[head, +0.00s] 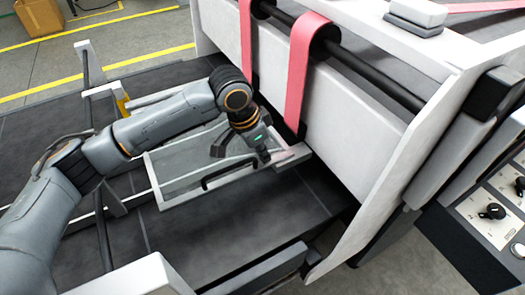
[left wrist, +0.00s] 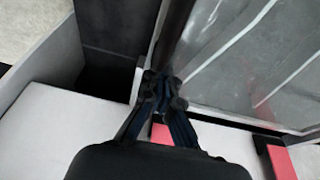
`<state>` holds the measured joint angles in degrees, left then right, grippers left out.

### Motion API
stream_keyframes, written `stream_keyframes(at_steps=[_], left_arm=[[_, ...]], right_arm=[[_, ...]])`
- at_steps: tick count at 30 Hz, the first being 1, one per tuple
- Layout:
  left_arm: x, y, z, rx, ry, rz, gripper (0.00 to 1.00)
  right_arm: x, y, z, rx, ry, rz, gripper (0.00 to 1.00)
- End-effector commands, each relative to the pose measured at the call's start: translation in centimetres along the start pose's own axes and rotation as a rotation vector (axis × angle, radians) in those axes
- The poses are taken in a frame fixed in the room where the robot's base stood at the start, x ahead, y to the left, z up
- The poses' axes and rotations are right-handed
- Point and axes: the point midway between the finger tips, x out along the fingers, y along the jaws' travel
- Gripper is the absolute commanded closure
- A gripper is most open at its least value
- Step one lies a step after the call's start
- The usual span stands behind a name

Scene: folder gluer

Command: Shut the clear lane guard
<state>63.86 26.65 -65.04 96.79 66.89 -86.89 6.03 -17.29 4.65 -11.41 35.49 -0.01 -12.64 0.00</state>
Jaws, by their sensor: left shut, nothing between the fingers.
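The clear lane guard (head: 185,172) is a see-through panel in a pale frame with a black bar handle (head: 228,174). It looks low and nearly flat over the dark lane; I cannot tell whether it is fully down. My left gripper (head: 264,156) is over its right end, close to the machine's white front. In the left wrist view the gripper (left wrist: 163,82) has its fingertips together and empty, beside the edge of the clear panel (left wrist: 245,55). I cannot tell whether they touch it. My right gripper is not in view.
The white machine housing (head: 340,125) with pink belts (head: 299,75) stands right behind the guard. A control panel (head: 492,212) with knobs is at the far right. A dark belt bed (head: 240,232) lies in front. A cardboard box (head: 40,16) sits on the floor.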

Motion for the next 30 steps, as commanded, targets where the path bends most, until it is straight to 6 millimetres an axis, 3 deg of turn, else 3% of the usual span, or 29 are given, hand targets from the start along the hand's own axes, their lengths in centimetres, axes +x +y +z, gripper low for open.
stream_keyframes(at_steps=[1,5,16,18,24,30], left_arm=[[0.9,0.5,0.7,-0.001,-0.024,0.015,1.0],[0.1,0.4,0.4,-0.001,-0.023,0.014,1.0],[-4.7,-0.4,-1.6,-0.003,-0.003,-0.001,1.0],[-5.5,-0.4,-1.4,0.0,0.003,-0.005,1.0],[-9.9,-0.2,-1.5,-0.001,0.004,-0.006,1.0],[-12.9,0.0,-1.5,-0.002,0.002,-0.005,1.0]], right_arm=[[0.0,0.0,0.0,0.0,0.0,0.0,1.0],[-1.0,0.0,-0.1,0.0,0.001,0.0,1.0],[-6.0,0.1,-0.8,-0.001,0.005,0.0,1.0],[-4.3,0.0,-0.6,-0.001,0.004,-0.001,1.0],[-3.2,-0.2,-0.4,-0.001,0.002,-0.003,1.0],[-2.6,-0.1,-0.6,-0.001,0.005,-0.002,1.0]])
